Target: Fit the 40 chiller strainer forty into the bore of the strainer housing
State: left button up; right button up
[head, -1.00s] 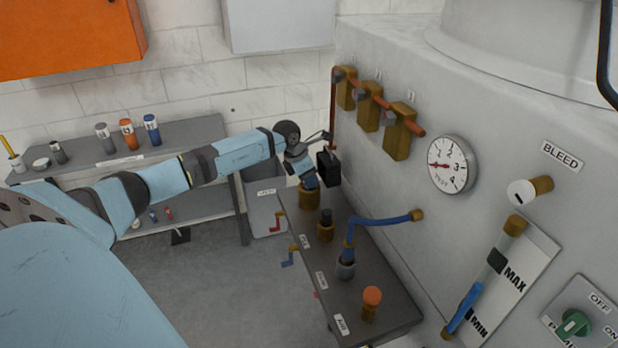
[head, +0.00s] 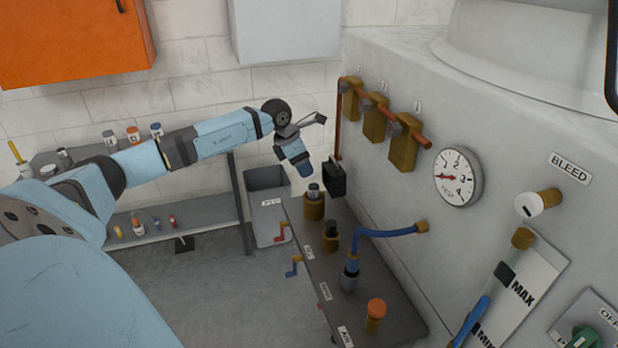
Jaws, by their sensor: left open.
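A short cylinder with a pale and dark top (head: 314,190) stands upright in the rearmost brass housing (head: 314,208) on the bench, its upper end sticking out. It looks like a strainer, but its number is too small to read and its depth in the bore is hidden. My left gripper (head: 304,167) is open, just above and left of the cylinder and apart from it. A shorter brass fitting with a dark top (head: 331,236) stands nearer on the same bench. My right gripper is out of view.
A black box (head: 335,178) hangs close behind the rear housing. A blue hose (head: 390,233) joins a fitting to the machine wall. An orange-capped fitting (head: 375,315) stands at the bench's near end. A grey bin (head: 268,205) is left of the bench. Several coloured cylinders stand on the shelf (head: 90,155).

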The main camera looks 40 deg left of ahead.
pick_arm(q)
jog(key=v, duration=0.2)
jog(key=shift+r, duration=0.3)
jog(key=shift+s+f, duration=0.1)
dwell(0.3)
